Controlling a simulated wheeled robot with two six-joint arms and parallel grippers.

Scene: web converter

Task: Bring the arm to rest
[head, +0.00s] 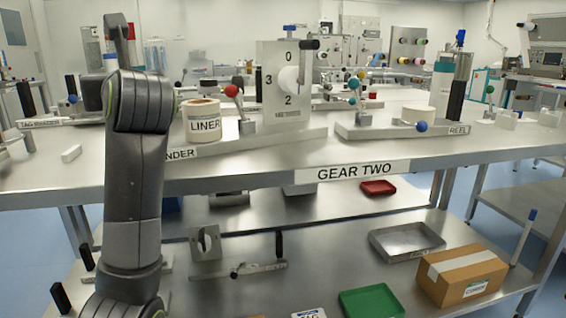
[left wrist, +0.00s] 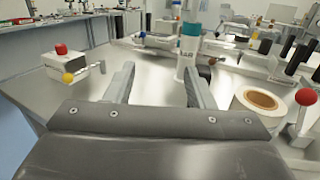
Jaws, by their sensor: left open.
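My left arm (head: 135,150) rises across the left of the head view, in front of the steel bench. Its gripper is not clearly seen there. In the left wrist view my left gripper (left wrist: 158,90) is open, with its two grey fingers wide apart and nothing between them. The fingers point out over the bare steel bench top (left wrist: 155,120), and I cannot tell their exact height above it. My right arm and gripper are not in view.
The LINER roll (head: 203,122) and red-ball lever (head: 232,91) stand beside my arm; the roll is also right of the fingers (left wrist: 258,102). The numbered white block (head: 285,85) is behind. A white crank box (left wrist: 68,70) stands left. The lower shelf holds a carton (head: 462,278) and green tray (head: 371,303).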

